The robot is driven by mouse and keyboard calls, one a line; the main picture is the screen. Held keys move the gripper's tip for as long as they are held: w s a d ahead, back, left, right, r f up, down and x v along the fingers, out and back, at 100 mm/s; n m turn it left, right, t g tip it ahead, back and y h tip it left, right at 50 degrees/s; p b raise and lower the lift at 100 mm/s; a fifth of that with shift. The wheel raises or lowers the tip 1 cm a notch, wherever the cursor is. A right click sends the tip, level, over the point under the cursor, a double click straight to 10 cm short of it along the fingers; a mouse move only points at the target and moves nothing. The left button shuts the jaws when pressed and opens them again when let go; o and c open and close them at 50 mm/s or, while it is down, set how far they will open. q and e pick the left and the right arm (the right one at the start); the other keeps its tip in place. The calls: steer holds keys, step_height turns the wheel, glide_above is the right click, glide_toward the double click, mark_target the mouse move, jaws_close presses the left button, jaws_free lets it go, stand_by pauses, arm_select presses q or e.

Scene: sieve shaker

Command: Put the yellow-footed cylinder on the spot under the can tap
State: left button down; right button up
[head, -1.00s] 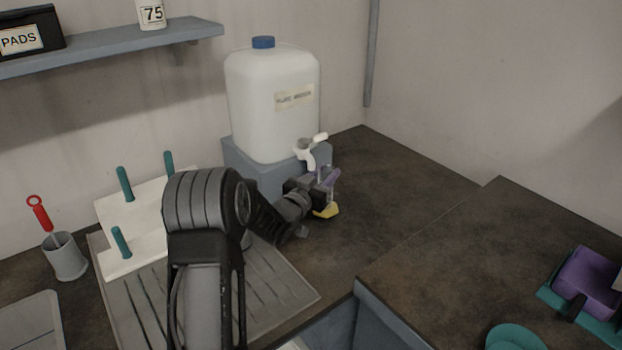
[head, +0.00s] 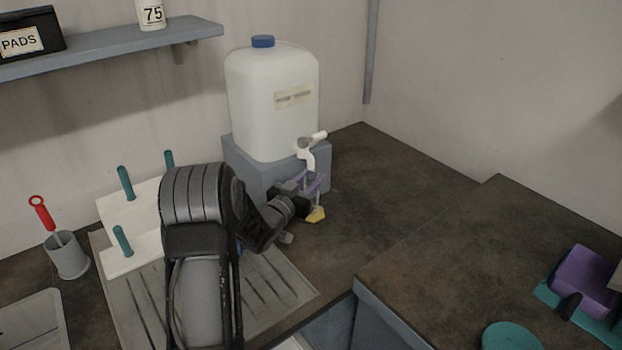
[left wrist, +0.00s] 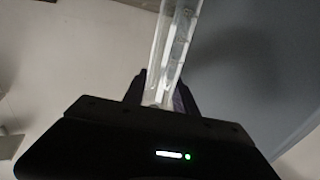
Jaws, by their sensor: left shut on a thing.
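The white can (head: 272,105) with a blue cap stands on a grey block (head: 262,172). Its white tap (head: 308,150) sticks out at the lower right. My left gripper (head: 306,192) is shut on the cylinder, just below the tap. The cylinder's yellow foot (head: 316,214) shows under the gripper, close to the counter; I cannot tell whether it touches. In the left wrist view the clear cylinder (left wrist: 172,55) stands between the fingers. The spot under the tap cannot be made out. My right gripper is not in view.
A white rack with teal pegs (head: 125,183) and a grey cup with a red-handled tool (head: 68,255) stand at the left. A ribbed drainboard (head: 270,285) lies in front. Purple and teal items (head: 582,282) are at the far right. The counter right of the can is clear.

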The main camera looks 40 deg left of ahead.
arm_select(q)
steer(key=shift+f, duration=0.2)
steer(key=c, duration=1)
jaws_free()
steer(key=shift+r, duration=0.15)
steer(key=shift+r, duration=0.2)
steer(key=s, duration=0.2)
steer(key=s+b, duration=0.1)
steer(key=s, duration=0.3)
steer(key=shift+s+d+f, duration=0.2)
steer(key=shift+d, duration=0.05)
steer(key=shift+s+d, duration=0.15)
steer(key=shift+s, duration=0.4)
